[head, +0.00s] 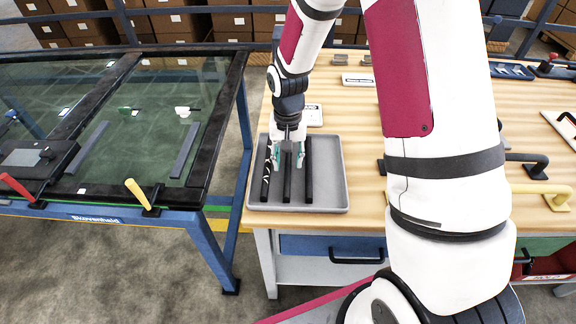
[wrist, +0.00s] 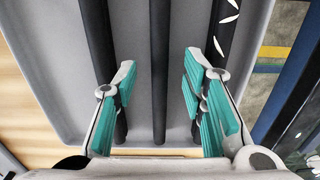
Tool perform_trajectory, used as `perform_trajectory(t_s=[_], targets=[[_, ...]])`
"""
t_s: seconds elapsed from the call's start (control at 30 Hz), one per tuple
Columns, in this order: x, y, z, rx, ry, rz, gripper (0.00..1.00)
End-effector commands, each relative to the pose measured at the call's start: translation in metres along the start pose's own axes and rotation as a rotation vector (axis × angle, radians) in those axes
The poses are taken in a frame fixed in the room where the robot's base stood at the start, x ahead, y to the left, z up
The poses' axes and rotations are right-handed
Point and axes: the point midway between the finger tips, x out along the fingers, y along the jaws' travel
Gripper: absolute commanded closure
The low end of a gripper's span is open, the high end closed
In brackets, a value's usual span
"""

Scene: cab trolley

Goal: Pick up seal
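Three long black seals lie side by side in a grey tray (head: 331,170) on the wooden bench. The left seal (head: 265,185) carries white marks, which also show on the right-hand seal in the wrist view (wrist: 226,25). The middle seal (head: 287,185) and the right seal (head: 309,180) look plain. My gripper (head: 289,158) is over the tray, fingers down. In the wrist view my gripper (wrist: 160,75) is open, its teal-padded fingers apart on either side of the middle seal (wrist: 160,60), with nothing held. The fingers partly cover the outer seals.
A blue-framed glass table (head: 110,217) stands left, with a red handle (head: 15,186) and a yellow handle (head: 137,194) on its near edge. A white box (head: 314,115) sits behind the tray. A gap separates table and bench. My own arm hides the bench's middle.

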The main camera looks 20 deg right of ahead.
Motion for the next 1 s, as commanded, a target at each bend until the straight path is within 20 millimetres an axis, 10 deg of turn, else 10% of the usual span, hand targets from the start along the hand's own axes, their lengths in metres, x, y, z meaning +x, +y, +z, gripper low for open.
perform_trajectory(t_s=[0.3,0.47,1.0], targets=[[0.0051,0.0001,-0.0001,0.0,0.001,0.0,0.64],[0.005,0.0002,0.0,0.0,0.001,0.0,1.0],[-0.0031,-0.0001,-0.0006,0.0,0.002,0.0,1.0]])
